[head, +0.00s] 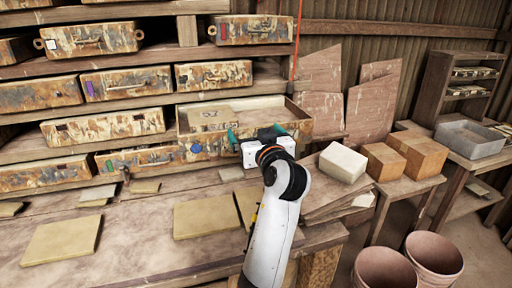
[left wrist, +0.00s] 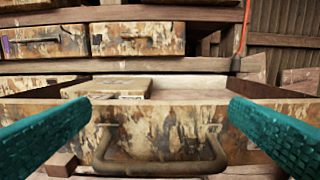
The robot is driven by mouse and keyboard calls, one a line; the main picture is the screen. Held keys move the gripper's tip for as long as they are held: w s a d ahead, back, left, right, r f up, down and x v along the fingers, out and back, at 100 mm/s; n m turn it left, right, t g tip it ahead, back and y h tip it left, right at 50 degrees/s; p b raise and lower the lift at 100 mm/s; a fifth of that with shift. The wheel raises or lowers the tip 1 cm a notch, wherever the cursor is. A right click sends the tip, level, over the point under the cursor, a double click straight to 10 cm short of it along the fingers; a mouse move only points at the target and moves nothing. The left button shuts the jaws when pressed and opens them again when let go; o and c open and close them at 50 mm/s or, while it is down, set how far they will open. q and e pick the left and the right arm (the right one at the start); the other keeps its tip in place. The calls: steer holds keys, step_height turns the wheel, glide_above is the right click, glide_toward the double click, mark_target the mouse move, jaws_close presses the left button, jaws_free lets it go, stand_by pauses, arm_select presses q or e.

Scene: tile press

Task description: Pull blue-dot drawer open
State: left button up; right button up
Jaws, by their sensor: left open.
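The blue-dot drawer (head: 220,147) is a box with a mottled, rusty tan front, and it stands pulled out from the shelf. Its round blue dot (head: 196,148) is near the left end of the front. Its inside is open to view, with a flat tan piece (left wrist: 118,86) at the back left. My left gripper (head: 256,133) is at the drawer's front, its teal fingers spread apart. In the left wrist view the curved metal handle (left wrist: 160,166) lies between and below the fingers, not clasped. My right gripper is not in view.
Other mottled drawers (head: 105,127) fill the shelf to the left and above. Flat tan tiles (head: 62,240) lie on the workbench. A pale block (head: 342,162) and brown blocks (head: 415,154) stand to the right, with buckets (head: 433,258) on the floor.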

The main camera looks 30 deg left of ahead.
arm_select(q)
step_height(320, 180, up, 6)
steer(key=shift+r+b, duration=0.25)
steer(key=shift+b, duration=0.05)
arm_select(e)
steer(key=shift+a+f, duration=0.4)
arm_select(q)
steer(key=shift+s+d, duration=0.1)
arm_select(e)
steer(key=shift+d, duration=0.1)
